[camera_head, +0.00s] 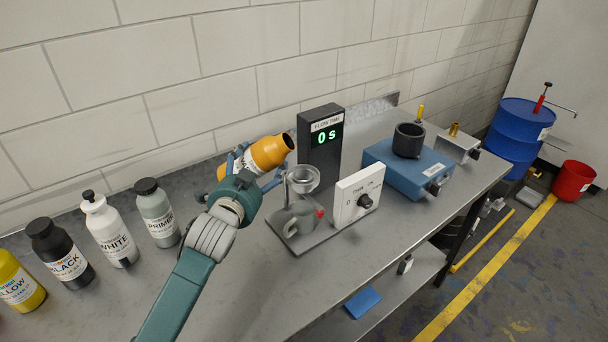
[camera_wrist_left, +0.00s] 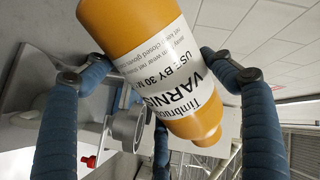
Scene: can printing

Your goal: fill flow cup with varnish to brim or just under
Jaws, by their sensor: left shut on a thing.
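My left gripper (camera_head: 254,166) is shut around an orange varnish bottle (camera_head: 269,151) with a white label. The bottle is tilted well over, its dark open mouth pointing right and slightly up in the head view. No stream of varnish shows, and the level in the cup cannot be told. In the left wrist view the gripper's blue fingers (camera_wrist_left: 140,70) surround the labelled bottle (camera_wrist_left: 165,50). My right gripper is out of view.
A dark timer showing 0 s (camera_head: 320,143) and a white switch box (camera_head: 358,197) stand close by. Black (camera_head: 60,254), white (camera_head: 109,231) and primer (camera_head: 157,213) bottles line the left. A blue device (camera_head: 405,168) is right.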

